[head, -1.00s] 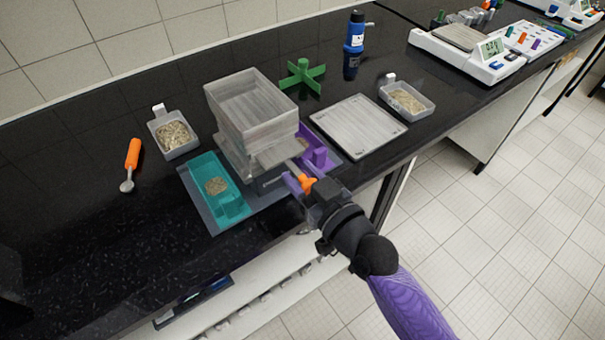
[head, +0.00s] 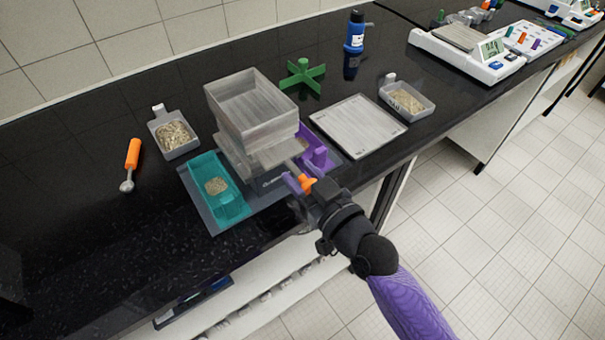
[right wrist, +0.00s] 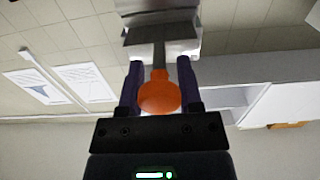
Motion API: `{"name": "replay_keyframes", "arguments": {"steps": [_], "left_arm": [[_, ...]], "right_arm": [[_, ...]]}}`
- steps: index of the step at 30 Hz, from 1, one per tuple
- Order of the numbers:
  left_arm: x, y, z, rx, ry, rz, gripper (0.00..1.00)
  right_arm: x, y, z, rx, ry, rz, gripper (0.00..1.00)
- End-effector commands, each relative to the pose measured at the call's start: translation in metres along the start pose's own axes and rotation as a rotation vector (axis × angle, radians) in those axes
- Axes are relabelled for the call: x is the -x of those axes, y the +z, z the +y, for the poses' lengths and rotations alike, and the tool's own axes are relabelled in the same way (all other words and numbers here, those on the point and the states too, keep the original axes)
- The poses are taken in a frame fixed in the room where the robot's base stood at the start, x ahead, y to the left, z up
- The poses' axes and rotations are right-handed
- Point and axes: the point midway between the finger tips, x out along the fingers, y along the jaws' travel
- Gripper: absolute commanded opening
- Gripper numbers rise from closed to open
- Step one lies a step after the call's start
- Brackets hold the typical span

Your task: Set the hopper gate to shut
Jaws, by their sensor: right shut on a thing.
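The sieve shaker's clear hopper (head: 252,108) stands on a grey base (head: 262,216) on the black bench. A teal tray (head: 232,206) with grain sits at its left and a purple tray (head: 318,158) at its right. The gate's orange knob (head: 308,184) sticks out at the front. My right gripper (head: 299,181) is shut on the knob. In the right wrist view the orange knob (right wrist: 159,93) sits between the two purple fingers, on a grey bar (right wrist: 159,55) leading to the hopper. My left gripper is not in view.
Grain-filled scoops stand at left (head: 174,136) and right (head: 406,101). A balance (head: 470,50) is farther right. The front left bench is clear.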

Motion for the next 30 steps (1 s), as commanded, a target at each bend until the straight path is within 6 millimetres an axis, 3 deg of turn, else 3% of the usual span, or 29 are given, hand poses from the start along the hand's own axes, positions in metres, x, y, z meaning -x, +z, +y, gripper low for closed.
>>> {"name": "replay_keyframes", "arguments": {"steps": [3, 12, 22, 23, 27, 30], "left_arm": [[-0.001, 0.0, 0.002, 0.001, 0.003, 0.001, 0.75], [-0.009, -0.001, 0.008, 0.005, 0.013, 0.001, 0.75], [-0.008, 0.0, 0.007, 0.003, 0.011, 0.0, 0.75], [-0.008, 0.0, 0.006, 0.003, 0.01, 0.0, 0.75], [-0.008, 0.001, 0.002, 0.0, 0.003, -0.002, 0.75], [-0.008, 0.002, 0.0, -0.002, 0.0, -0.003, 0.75]], "right_arm": [[-0.004, 0.001, 0.0, 0.0, 0.0, 0.0, 0.0], [-0.051, 0.001, 0.0, 0.0, -0.001, 0.001, 0.0], [-0.055, 0.0, 0.0, 0.0, -0.001, 0.0, 0.0], [-0.055, 0.0, 0.0, 0.0, -0.001, 0.001, 0.52], [-0.054, 0.0, 0.0, 0.0, -0.001, 0.001, 0.8], [-0.054, 0.0, 0.0, 0.0, -0.001, 0.0, 0.8]]}}
